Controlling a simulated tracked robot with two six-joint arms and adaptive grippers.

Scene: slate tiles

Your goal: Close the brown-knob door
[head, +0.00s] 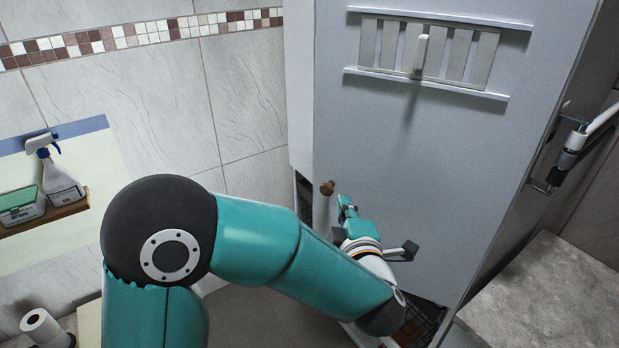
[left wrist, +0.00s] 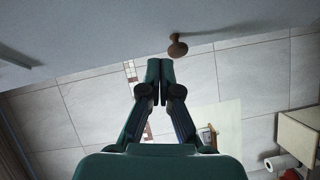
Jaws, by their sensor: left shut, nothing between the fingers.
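The pale grey-blue door (head: 450,150) fills the middle and right of the head view. Its brown knob (head: 327,188) is near the left edge. A dark gap shows between that edge and the frame, so the door stands ajar. My left gripper (head: 344,205) is shut and empty, just right of and below the knob. In the left wrist view its closed fingertips (left wrist: 159,64) are close to the knob (left wrist: 177,47); contact cannot be told. Part of what looks like my right gripper (head: 570,145) shows beyond the door's right edge; its fingers are unclear.
A slatted sliding vent (head: 430,52) sits high on the door. A stone-like countertop (head: 545,300) is at lower right. A spray bottle (head: 55,172) and a green-lidded box (head: 22,205) stand on a wall shelf at left. A paper roll (head: 43,328) is at lower left.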

